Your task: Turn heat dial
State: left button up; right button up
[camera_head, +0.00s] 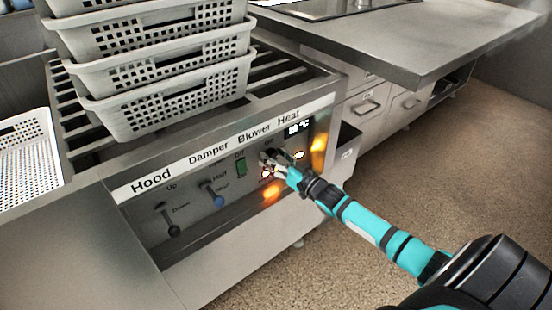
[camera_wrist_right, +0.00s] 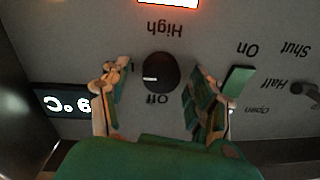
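The heat dial (camera_wrist_right: 160,72) is a round black knob with a white mark, between the printed words High and Off in the right wrist view, which shows the panel upside down. The mark lies on the knob's left side in that view. My right gripper (camera_wrist_right: 157,92) is open, with one finger on each side of the dial and a visible gap to both. In the head view my right gripper (camera_head: 278,163) is at the panel under the Heat label and hides most of the dial. My left gripper is in neither view.
The control panel (camera_head: 150,197) also has a Hood lever (camera_head: 172,229), a blue-tipped Damper lever (camera_head: 212,194) and a green Blower switch (camera_head: 241,167). Orange lights glow near my right gripper. Stacked grey perforated baskets (camera_head: 165,85) stand above. A grey counter (camera_head: 440,35) extends at the right.

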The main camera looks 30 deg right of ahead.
jog(key=c, duration=1.1)
jog(key=shift+c, duration=0.2)
